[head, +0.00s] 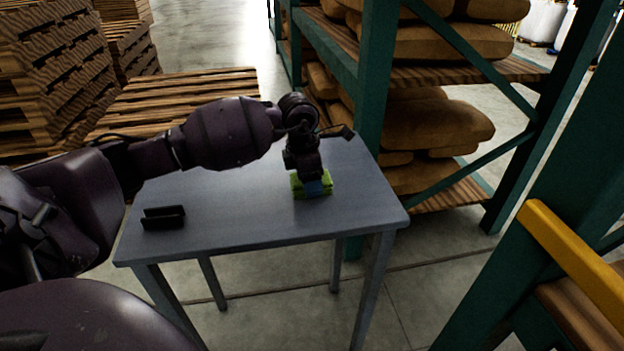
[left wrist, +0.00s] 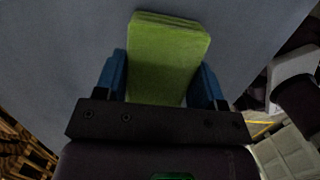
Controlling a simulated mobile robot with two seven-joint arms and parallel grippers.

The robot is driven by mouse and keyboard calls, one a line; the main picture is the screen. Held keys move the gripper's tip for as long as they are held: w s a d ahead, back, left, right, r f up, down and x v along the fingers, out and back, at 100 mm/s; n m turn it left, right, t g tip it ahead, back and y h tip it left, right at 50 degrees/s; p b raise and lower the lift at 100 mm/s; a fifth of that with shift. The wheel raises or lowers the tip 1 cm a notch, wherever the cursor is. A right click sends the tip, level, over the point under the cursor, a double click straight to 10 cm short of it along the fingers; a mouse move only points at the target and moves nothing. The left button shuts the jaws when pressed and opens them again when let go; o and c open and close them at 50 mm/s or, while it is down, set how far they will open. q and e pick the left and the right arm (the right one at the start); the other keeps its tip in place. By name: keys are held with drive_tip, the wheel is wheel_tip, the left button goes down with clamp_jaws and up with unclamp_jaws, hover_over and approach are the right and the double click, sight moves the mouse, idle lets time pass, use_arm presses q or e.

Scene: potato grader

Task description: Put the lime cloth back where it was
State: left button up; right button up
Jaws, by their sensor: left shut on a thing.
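The lime cloth (head: 298,185) is a folded green block near the right end of the grey table (head: 235,222). In the left wrist view the cloth (left wrist: 166,55) lies between the two blue fingers of my left gripper (left wrist: 160,85). My left gripper (head: 315,185) points down and is shut on the cloth, partly hiding it in the head view. The cloth is at or just above the tabletop; I cannot tell whether it touches. My right gripper does not show.
A small black holder (head: 163,217) stands at the table's left front. A green shelf rack (head: 376,80) with brown sacks (head: 440,125) stands close behind and right of the table. Wooden pallets (head: 180,95) lie at the back left. The table's middle is clear.

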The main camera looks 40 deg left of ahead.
use_arm(q)
drive_tip(key=o, duration=0.9)
drive_tip(key=shift+c, duration=0.2)
drive_tip(key=shift+r, duration=0.3)
wheel_tip(320, 180, up, 11)
drive_tip(key=s+a+p, duration=0.1)
drive_tip(key=p, duration=0.1)
drive_tip(key=shift+s+r, duration=0.15)
drive_tip(key=shift+s, duration=0.05)
drive_tip(key=shift+a, duration=0.1)
